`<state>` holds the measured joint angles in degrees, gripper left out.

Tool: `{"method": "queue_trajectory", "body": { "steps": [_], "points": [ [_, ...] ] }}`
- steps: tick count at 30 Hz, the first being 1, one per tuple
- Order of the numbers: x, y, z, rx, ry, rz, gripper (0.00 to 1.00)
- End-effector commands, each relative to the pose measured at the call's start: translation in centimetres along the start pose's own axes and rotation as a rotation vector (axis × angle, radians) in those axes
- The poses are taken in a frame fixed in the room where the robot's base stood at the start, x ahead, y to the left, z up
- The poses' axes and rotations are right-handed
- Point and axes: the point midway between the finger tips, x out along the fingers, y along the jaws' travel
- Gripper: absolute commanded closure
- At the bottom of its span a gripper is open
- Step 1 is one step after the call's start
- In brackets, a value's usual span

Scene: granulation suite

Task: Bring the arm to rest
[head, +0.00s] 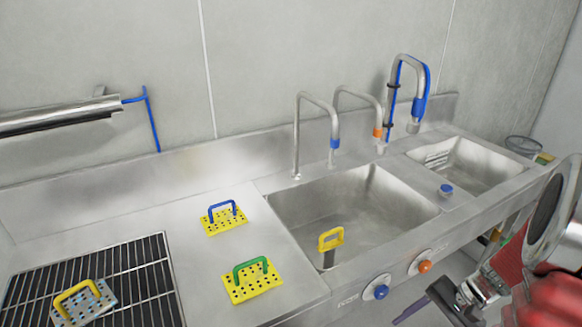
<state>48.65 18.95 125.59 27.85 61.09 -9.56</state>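My arm shows at the lower right edge of the head view, with a silver ring-shaped joint and red parts. My gripper (462,296) is at its lower end, in front of the sink counter's front face and apart from the basins. Its fingers are small and partly cut off by the picture's edge, so I cannot tell whether they are open or shut. A dark purple piece (411,308) shows just left of it; I cannot tell what it belongs to.
A steel counter (175,222) holds a large basin (350,205) and a smaller one (465,165). Perforated yellow plates with blue (224,218) and green (251,280) handles lie left. A yellow-handled plate (84,302) lies on a black grate. Taps (408,75) rise behind.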

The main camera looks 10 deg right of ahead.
Motion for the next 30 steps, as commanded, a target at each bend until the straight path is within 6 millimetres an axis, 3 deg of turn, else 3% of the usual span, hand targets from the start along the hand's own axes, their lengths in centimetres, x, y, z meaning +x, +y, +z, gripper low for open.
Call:
{"method": "queue_trajectory", "body": {
  "steps": [15, 30],
  "points": [
    [-3.4, -3.5, 6.3, -0.295, 0.211, 0.259, 0.43],
    [-6.2, -7.2, 12.6, -0.63, 0.432, 0.384, 0.43]
  ]
}}
